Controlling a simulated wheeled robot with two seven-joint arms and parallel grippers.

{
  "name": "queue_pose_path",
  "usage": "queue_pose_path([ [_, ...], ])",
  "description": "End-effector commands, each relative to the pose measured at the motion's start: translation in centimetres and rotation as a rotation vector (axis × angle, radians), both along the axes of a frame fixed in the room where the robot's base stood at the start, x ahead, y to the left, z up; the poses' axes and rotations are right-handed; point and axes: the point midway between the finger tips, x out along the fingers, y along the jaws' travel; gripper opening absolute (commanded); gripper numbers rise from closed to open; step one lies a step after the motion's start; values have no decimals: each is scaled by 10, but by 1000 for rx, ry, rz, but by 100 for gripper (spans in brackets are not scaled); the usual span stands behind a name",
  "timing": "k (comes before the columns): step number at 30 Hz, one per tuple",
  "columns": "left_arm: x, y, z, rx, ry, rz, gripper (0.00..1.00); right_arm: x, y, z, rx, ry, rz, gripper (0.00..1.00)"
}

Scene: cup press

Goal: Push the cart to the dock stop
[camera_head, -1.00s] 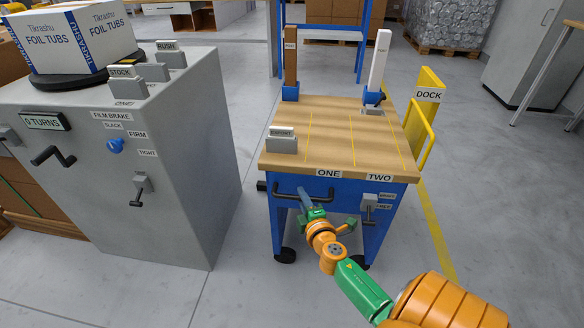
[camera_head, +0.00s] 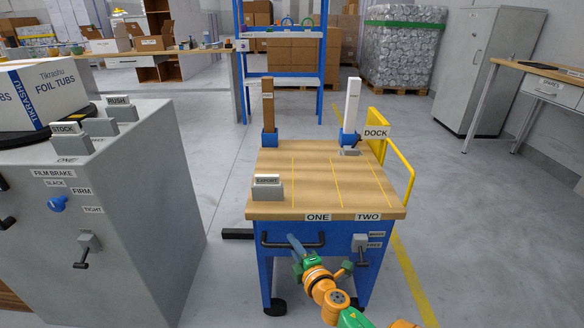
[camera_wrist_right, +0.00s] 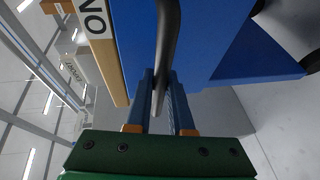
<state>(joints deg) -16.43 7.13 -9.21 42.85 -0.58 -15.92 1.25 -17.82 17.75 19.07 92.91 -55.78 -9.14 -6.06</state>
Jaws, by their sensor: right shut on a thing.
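The cart has a wooden top (camera_head: 320,180) with yellow lines and a blue body (camera_head: 335,240) on dark castors. Its black handle (camera_head: 280,245) is on the near face, under labels ONE and TWO. My right gripper (camera_head: 294,244) is shut on this handle; the dark bar (camera_wrist_right: 167,40) also runs between its fingers (camera_wrist_right: 161,98) in the right wrist view. The yellow dock rail (camera_head: 408,165) with the DOCK sign (camera_head: 376,132) stands along the cart's right side. I cannot tell whether the cart touches a stop. My left gripper is out of view.
A grey machine cabinet (camera_head: 150,200) stands on the left. A low black block (camera_head: 237,234) shows left of the cart. A blue shelf rack (camera_head: 322,70) is beyond the cart. A yellow floor line (camera_head: 410,270) runs on the right, with free floor (camera_head: 480,230) beyond it.

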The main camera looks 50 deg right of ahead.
Motion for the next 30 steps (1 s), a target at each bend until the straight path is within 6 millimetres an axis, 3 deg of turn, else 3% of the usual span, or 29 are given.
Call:
queue_pose_path([
  [7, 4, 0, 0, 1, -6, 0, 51, -2, -2, -2, 0, 6, -6, 0],
  [8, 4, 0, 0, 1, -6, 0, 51, -2, -2, -2, 0, 6, -6, 25],
  [11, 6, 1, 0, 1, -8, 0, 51, -2, -2, -2, 0, 6, -6, 50],
  [20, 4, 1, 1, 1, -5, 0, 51, -3, 0, -1, 1, 3, -4, 50],
  [30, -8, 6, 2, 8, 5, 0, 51, -59, 27, 10, 2, 5, -7, 50],
])
